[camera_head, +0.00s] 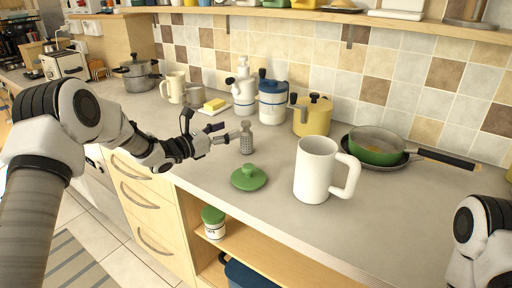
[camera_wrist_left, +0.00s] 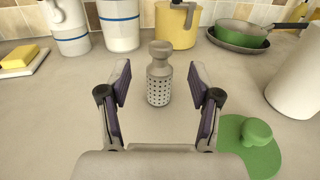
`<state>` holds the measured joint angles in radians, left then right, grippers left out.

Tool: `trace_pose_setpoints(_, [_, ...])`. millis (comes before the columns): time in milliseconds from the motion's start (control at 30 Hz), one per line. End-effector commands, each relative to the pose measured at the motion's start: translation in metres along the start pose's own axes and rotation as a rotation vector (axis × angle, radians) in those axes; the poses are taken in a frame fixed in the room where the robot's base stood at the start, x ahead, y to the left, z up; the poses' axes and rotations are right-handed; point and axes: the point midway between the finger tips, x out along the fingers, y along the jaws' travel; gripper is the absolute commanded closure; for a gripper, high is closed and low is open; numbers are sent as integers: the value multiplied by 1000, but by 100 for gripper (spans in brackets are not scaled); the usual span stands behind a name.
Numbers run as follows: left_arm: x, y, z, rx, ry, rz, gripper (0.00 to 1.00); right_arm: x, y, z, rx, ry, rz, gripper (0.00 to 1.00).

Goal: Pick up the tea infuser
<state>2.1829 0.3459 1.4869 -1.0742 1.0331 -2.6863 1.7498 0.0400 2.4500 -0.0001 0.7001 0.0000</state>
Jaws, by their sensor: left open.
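The tea infuser (camera_head: 246,138) is a small grey metal cylinder with holes and a knob top. It stands upright on the counter (camera_head: 210,156). My left gripper (camera_head: 222,136) is open, just left of the infuser in the head view. In the left wrist view the infuser (camera_wrist_left: 159,75) stands ahead, centred between the open fingers (camera_wrist_left: 160,92) and slightly beyond their tips. Nothing is between the fingers' pads. My right arm (camera_head: 482,236) shows at the lower right edge of the head view, and its gripper is out of view.
A green lid (camera_head: 249,177) lies just in front of the infuser, with a large white mug (camera_head: 316,172) to its right. Behind stand white canisters (camera_head: 272,102), a yellow pot (camera_head: 312,116) and a green pan (camera_head: 375,146). A butter dish (camera_head: 213,106) is behind left.

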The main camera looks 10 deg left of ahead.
Motion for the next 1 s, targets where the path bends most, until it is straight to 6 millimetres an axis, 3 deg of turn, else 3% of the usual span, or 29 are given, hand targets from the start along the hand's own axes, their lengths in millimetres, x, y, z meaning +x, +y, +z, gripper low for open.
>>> trace_pose_setpoints(500, [74, -1, -6, 1, 2, -2, 37, -20, 0, 0, 0, 0, 0, 46])
trace_pose_setpoints(767, [78, 0, -8, -2, 1, 0, 37, -19, 0, 0, 0, 0, 0, 46])
trace_pose_setpoints(933, [78, 0, -8, -2, 1, -1, 97, -19, 0, 0, 0, 0, 0, 46])
trace_pose_setpoints(1000, [78, 0, -8, -2, 1, -1, 100, -19, 0, 0, 0, 0, 0, 46])
